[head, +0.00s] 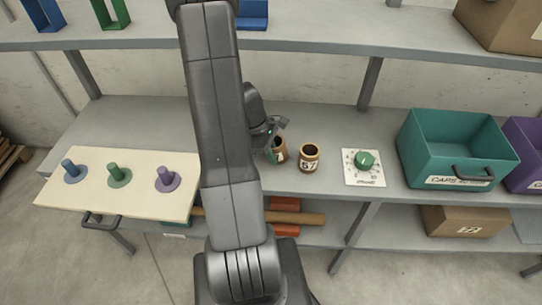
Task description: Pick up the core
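Two short brown hollow cylinders that look like cores stand on the grey bench just right of my arm. The right one (309,158) is upright, with a dark open top and a pale label. The left one (280,155) is partly hidden by my arm and gripper. My gripper (273,136) is right above or beside the left cylinder. Its fingers are mostly hidden, so I cannot tell whether they are open, shut or touching it.
A white dial plate with a green knob (365,161) lies right of the cylinders, then a teal caps bin (456,150) with a handle. A pale board (120,205) with three pegs is at left. An upper shelf (320,43) crosses behind.

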